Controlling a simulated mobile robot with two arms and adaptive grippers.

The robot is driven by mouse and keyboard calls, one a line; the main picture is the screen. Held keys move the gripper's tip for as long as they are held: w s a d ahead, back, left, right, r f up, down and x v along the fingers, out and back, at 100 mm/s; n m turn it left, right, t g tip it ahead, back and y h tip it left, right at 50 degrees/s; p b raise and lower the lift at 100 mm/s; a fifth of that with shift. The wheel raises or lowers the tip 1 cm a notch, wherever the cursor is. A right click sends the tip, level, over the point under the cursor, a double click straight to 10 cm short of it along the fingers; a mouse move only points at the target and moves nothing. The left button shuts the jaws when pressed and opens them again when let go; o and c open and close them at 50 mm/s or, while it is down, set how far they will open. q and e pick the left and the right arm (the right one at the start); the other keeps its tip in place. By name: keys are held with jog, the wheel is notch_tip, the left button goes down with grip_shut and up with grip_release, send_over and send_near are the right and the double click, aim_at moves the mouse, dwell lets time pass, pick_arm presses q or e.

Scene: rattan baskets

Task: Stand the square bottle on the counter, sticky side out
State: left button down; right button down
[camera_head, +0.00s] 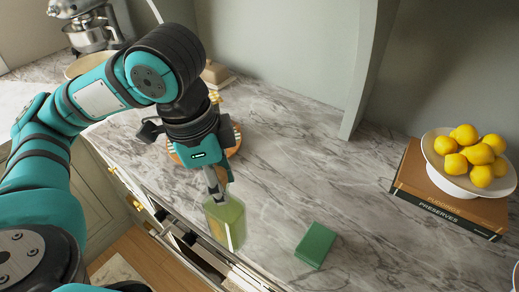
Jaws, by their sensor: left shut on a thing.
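The square bottle (227,224) is see-through with yellow-green contents. It is upright with a slight tilt, near the counter's front edge. My left gripper (216,190) comes down from above and is shut on the bottle's top. A pale strip shows on the bottle's front face, but I cannot tell whether it is the sticky side. I cannot tell whether the bottle's base touches the marble counter (290,180). My right gripper is not in view.
A green block, like a sponge (315,245), lies right of the bottle. A round wooden board (236,141) is partly hidden behind my left gripper. A lemon bowl (455,182) stands on books (413,168) at right. A mixer (92,27) stands back left. The middle counter is clear.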

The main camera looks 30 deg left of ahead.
pick_arm(q)
jog(key=shift+w+a+r+p, duration=0.15)
jog(key=shift+w+p, duration=0.3)
jog(key=shift+p, duration=0.5)
jog(key=shift+w+f, duration=0.2)
jog(key=shift+w, duration=0.05)
jog(key=w+f+p, duration=0.3)
jog(key=w+f, duration=0.1)
jog(key=w, duration=0.9)
jog(key=shift+a+f, duration=0.4)
jog(key=shift+a, duration=0.05)
jog(key=c, duration=1.5)
grip_release()
jog(key=shift+s+f, duration=0.1)
jog(key=shift+f, duration=0.1)
jog(key=o, duration=0.5)
